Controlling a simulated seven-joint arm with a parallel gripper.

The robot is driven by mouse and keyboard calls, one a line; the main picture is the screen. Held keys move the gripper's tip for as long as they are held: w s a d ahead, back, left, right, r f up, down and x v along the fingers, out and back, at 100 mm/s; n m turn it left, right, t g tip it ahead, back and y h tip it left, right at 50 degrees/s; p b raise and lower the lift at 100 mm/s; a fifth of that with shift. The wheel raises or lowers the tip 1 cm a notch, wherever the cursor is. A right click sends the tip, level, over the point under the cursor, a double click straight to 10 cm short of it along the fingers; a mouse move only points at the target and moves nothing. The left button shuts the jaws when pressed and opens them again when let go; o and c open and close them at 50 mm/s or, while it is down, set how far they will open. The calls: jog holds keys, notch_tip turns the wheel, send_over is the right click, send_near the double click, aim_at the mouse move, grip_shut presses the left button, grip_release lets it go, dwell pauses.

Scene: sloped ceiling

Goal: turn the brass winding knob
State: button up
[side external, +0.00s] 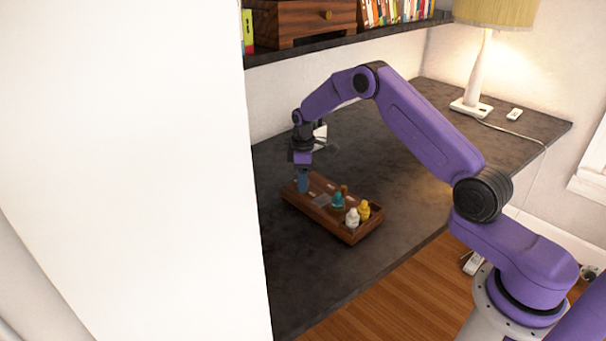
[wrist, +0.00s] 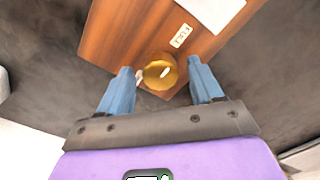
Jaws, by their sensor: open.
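The brass winding knob (wrist: 160,72) is round and gold-coloured in the wrist view, near the end of a wooden surface. A small pale mark shows on its face. My gripper (wrist: 160,67) is open, with one blue finger on each side of the knob and a visible gap on both sides. In the side external view, my gripper (side external: 302,184) points down at the left end of a wooden tray (side external: 333,227). The knob cannot be made out there, as my fingers cover that end.
A small label (wrist: 181,36) lies beyond the knob. A lamp (side external: 479,75) stands at the back right of the dark desk (side external: 400,212). A shelf (side external: 345,37) hangs above.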

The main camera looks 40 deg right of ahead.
notch_tip(320, 180, up, 18)
jog(key=shift+f, duration=0.25)
dwell(0.3)
jog(key=s+a+r+n, duration=0.1)
jog(key=s+a+r, duration=0.1)
jog(key=s+a, duration=0.7)
jog(key=s+a+r+n, duration=0.1)
jog(key=s+a+r, duration=0.2)
jog(key=s+a, duration=0.55)
jog(key=s+d+f+n, duration=0.1)
jog(key=s+d, duration=0.1)
jog(key=s, duration=1.2)
jog(key=s+d+f, duration=0.2)
jog(key=s+d, duration=0.1)
jog(key=s, duration=1)
jog(key=shift+s+d+f+n, duration=0.3)
jog(key=shift+s+d+n, duration=0.05)
jog(key=shift+s+n, duration=0.05)
